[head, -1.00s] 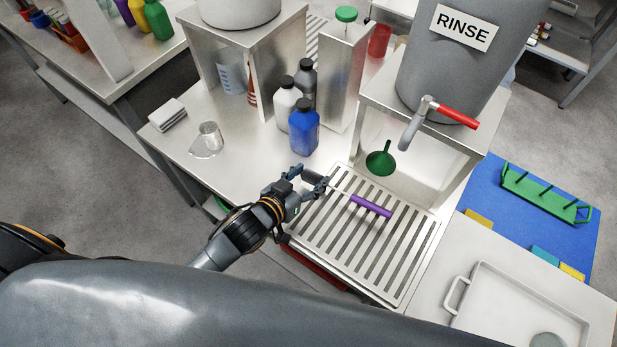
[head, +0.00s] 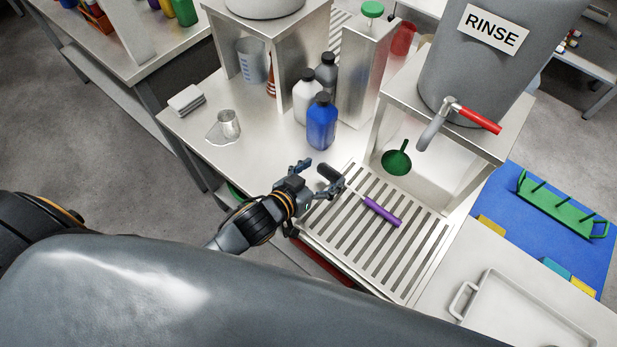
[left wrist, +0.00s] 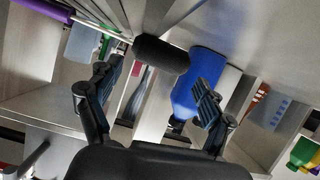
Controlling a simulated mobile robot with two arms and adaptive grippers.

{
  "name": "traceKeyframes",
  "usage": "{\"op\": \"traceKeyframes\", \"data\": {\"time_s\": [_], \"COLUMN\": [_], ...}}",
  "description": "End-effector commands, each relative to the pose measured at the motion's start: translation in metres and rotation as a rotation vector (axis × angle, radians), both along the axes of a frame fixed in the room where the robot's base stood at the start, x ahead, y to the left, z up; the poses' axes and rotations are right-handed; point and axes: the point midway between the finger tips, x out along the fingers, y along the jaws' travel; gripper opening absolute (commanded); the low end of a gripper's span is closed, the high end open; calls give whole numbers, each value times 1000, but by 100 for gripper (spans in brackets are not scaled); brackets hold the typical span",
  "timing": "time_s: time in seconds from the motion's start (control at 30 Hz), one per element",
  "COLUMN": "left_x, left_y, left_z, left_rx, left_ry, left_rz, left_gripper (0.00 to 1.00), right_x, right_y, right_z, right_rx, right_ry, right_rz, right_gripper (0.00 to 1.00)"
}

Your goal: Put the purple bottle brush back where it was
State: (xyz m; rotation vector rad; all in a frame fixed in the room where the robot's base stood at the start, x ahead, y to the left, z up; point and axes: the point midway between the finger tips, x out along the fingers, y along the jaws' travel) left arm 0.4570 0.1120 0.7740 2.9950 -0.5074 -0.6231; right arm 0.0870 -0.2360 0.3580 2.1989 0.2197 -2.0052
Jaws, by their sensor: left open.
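The purple bottle brush has a purple handle (head: 382,212) and a dark bristle head (head: 330,174). It lies across the slatted drain rack (head: 345,238), its head pointing to the rack's back left corner. My left gripper (head: 319,177) is open beside the head end, fingers spread. In the left wrist view the dark head (left wrist: 160,54) shows beyond and between the open fingertips (left wrist: 158,88), and the purple handle (left wrist: 45,10) runs off at the upper left. I cannot tell whether any finger touches the brush. My right gripper is not in view.
A blue bottle (head: 321,124) stands just behind my gripper, with white (head: 307,100) and grey (head: 327,72) bottles behind it. A green funnel (head: 397,160) is by the rack under the rinse tank's tap (head: 437,122).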

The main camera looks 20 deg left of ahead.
Motion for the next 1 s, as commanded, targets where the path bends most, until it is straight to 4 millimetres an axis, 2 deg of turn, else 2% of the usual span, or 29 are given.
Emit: {"op": "traceKeyframes", "data": {"time_s": [0.3,0.5,0.7,1.0], "left_x": [-58,-87,-98,-99], "left_y": [21,32,37,37], "left_z": [23,36,43,44], "left_rx": [-1,0,0,0], "left_ry": [4,4,0,0], "left_rz": [0,0,0,0], "left_gripper": [81,81,81,81], "right_x": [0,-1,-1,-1], "right_y": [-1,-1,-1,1], "right_z": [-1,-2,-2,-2], "right_rx": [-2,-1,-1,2], "right_ry": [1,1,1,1], "right_rz": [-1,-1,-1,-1], "right_gripper": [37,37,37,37]}}
